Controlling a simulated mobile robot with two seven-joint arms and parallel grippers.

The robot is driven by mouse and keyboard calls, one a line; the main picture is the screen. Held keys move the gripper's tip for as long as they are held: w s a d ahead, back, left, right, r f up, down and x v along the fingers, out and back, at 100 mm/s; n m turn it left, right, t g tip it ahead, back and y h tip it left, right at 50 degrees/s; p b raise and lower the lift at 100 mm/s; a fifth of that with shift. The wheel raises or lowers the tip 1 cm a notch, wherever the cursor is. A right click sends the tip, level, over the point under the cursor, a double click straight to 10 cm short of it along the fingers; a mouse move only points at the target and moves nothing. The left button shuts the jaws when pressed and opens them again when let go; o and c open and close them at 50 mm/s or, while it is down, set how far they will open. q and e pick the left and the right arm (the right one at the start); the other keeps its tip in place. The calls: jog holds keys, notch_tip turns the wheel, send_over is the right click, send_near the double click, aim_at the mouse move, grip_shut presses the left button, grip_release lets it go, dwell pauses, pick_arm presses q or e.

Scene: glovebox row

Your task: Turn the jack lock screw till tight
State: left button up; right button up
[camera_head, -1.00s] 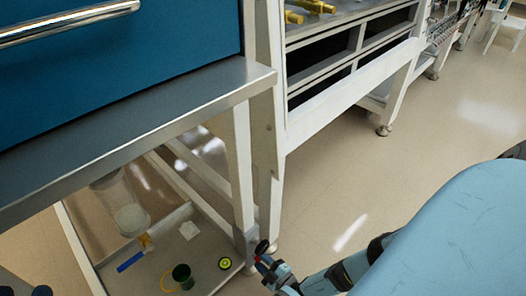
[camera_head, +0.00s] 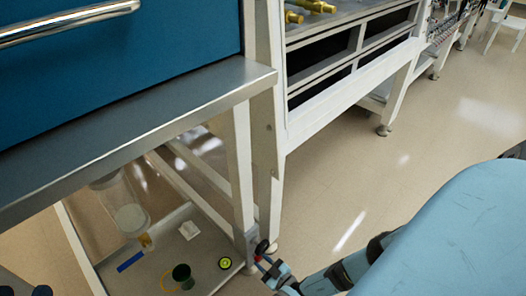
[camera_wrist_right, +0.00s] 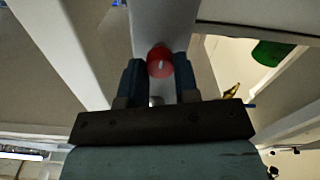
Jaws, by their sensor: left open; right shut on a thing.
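The red round knob of the lock screw (camera_wrist_right: 160,62), with a pale mark on its face, sits between the two dark blue fingers of my right gripper (camera_wrist_right: 160,75) in the right wrist view. The fingers are shut on it from both sides. In the head view, my right gripper (camera_head: 262,261) is at the foot of the bench's front leg, beside a dark knob (camera_head: 262,247); the red knob is mostly hidden there. Two dark tips of my left gripper (camera_head: 24,292) show at the bottom left edge, apart and empty, far from the screw.
The white bench leg (camera_head: 241,170) stands beside my right gripper, under a steel ledge (camera_head: 130,125). The low shelf (camera_head: 205,262) holds a dark green cup (camera_head: 182,275), a yellow-green disc (camera_head: 225,262) and a clear container (camera_head: 125,208). Open floor lies to the right.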

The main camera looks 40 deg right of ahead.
jog(key=shift+w, duration=0.2)
jog(key=o, duration=0.9)
jog(key=shift+s, duration=0.1)
jog(key=shift+s, duration=0.5)
pick_arm(q)
jog(key=shift+s+d+f+n+y+p, duration=0.2)
jog(key=shift+f+n+y+p, duration=0.1)
jog(key=shift+n+p, duration=0.15)
pick_arm(e)
jog(key=s, duration=0.6)
jog(key=shift+s+d, duration=0.2)
jog(key=shift+d, duration=0.05)
pick_arm(q)
jog(key=shift+r, duration=0.2)
